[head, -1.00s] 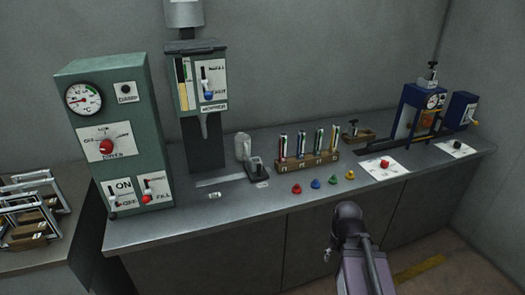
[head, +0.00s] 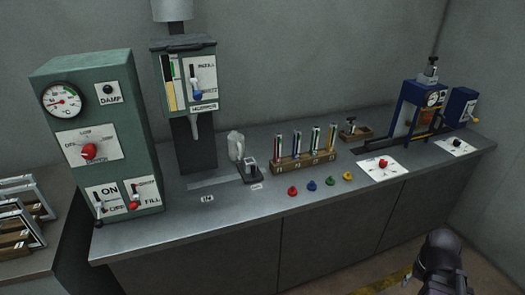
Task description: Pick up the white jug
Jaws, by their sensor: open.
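The white jug (head: 235,146) stands on the grey worktop (head: 215,215), just right of the column below the hopper unit. It looks upright, pale and small in the head view. A small dark device with a lever (head: 250,172) sits close in front of it and seems to cover part of its base. A dark part of my arm shows at the lower right, in front of the bench and well away from the jug. My gripper's fingers are not visible.
A green control cabinet (head: 92,130) stands left of the hopper unit (head: 187,75). A wooden rack (head: 305,161) with several coloured tubes is right of the jug. Several coloured knobs (head: 330,181) line the front. Blue machines (head: 420,105) stand far right.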

